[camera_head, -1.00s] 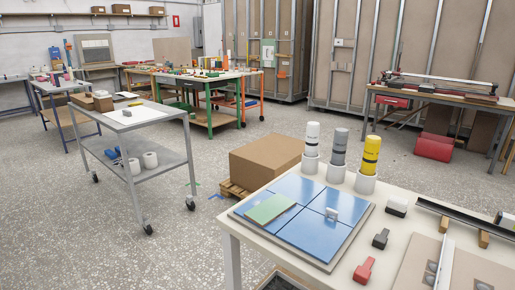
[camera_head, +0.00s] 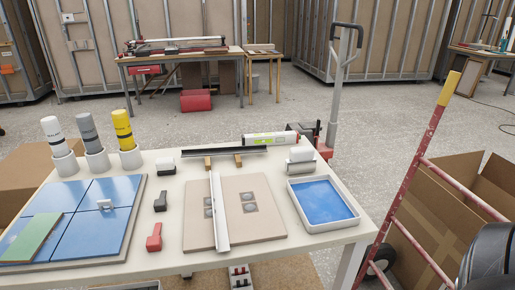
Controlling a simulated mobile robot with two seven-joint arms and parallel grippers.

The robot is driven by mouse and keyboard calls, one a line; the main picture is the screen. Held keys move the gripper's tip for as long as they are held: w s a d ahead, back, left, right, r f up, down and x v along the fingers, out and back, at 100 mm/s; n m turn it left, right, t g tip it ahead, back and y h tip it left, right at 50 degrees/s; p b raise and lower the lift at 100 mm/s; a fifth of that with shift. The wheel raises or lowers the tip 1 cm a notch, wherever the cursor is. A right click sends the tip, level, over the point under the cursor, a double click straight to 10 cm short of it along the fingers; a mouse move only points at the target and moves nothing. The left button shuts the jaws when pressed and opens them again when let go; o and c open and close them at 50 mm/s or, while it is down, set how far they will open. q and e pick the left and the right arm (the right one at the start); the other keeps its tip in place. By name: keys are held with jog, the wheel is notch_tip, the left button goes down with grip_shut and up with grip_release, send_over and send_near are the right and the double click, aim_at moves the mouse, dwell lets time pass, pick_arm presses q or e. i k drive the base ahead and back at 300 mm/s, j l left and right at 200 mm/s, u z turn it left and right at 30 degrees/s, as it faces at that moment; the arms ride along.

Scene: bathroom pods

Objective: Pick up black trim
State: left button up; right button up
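The black trim (camera_head: 224,153) is a long thin black bar near the back of the table (camera_head: 318,247). It lies roughly left to right across two small wooden blocks, a left one (camera_head: 208,163) and a right one (camera_head: 238,160), which hold it above the tabletop. A white trim strip (camera_head: 219,212) lies in front of it on a beige panel (camera_head: 262,225) with dark square patches. Neither of my grippers can be made out in the view.
Blue tiles (camera_head: 106,233) lie at left, with white, grey and yellow (camera_head: 123,129) cartridges behind. A red-handled tool (camera_head: 154,238) lies nearby. A white-and-green tube (camera_head: 270,139) is behind the trim. A blue-filled tray (camera_head: 323,201) and a red hand truck (camera_head: 419,165) are at right.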

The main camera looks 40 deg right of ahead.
aim_at(262, 148)
jog(key=z, duration=0.9)
